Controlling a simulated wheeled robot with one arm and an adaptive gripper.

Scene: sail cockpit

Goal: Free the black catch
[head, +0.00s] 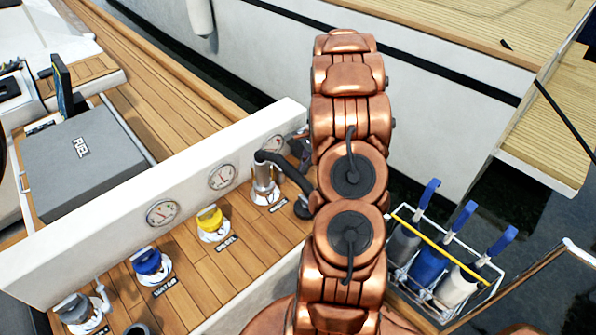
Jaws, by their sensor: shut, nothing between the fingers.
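A silver upright fitting (263,184) stands on the wooden deck beside the white panel. A thick black curved handle (285,166) runs from its top to the right and ends against my arm in the picture. A dark round piece (303,207) sits just below that end, partly covered by my arm. I cannot tell which of these dark parts is the black catch. My copper arm fills the middle of the view and hides what lies behind it. My gripper cannot be made out; no fingers show.
A yellow cap (210,219), a blue cap (148,262) and a dark grey cap (72,307) line the deck. Gauges sit on the white panel (190,193). A grey FUEL box (83,158) is at left. A wire rack (447,245) with blue-handled items stands right.

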